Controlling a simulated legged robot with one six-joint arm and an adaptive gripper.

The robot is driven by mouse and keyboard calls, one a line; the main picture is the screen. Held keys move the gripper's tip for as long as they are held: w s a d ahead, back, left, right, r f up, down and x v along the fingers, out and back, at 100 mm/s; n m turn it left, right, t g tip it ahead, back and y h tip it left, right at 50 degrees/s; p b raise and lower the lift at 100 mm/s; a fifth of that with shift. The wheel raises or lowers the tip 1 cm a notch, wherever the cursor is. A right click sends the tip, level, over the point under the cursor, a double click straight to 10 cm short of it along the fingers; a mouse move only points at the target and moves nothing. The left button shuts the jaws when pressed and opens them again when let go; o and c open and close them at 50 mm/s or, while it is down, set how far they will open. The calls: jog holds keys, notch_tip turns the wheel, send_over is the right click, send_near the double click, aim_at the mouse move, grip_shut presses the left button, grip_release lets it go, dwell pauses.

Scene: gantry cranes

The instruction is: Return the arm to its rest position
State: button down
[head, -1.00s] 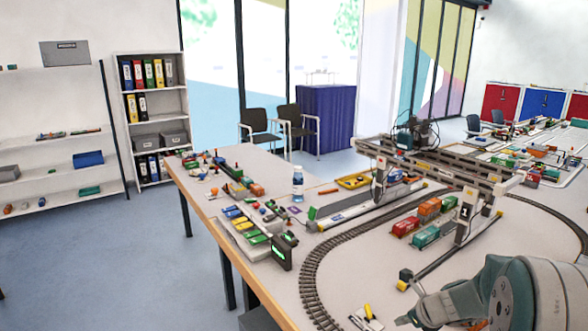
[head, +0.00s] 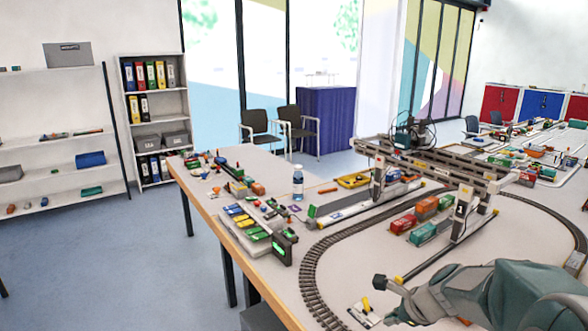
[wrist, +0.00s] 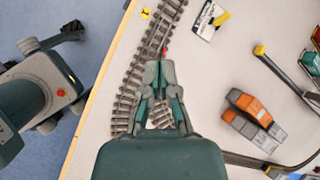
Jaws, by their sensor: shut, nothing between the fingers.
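My gripper (wrist: 162,62) points up the picture in the wrist view. Its fingers are drawn together at the tips with nothing between them. It is above the curved model track (wrist: 133,85), which partly shows behind the fingers. In the head view my gripper (head: 408,303) is at the lower right, over the near part of the table (head: 275,305). My arm reaches in from the right edge there and hides part of the table.
The gantry crane (head: 430,165) spans the table, with containers (head: 403,224) beneath. Near my gripper are a white card with a yellow item (wrist: 208,20), a crane rail (wrist: 285,75) and an orange-grey model (wrist: 250,115). Floor (head: 130,260) left of the table is clear.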

jog(key=s+a+r+n+h, duration=0.2)
jog(key=s+r+n, duration=0.3)
jog(key=s+n, duration=0.6)
jog(key=s+a+r+n+h, duration=0.2)
jog(key=s+r+n, duration=0.3)
jog(key=s+n, duration=0.6)
jog(key=shift+s+a, duration=0.65)
jog(key=shift+a, duration=0.25)
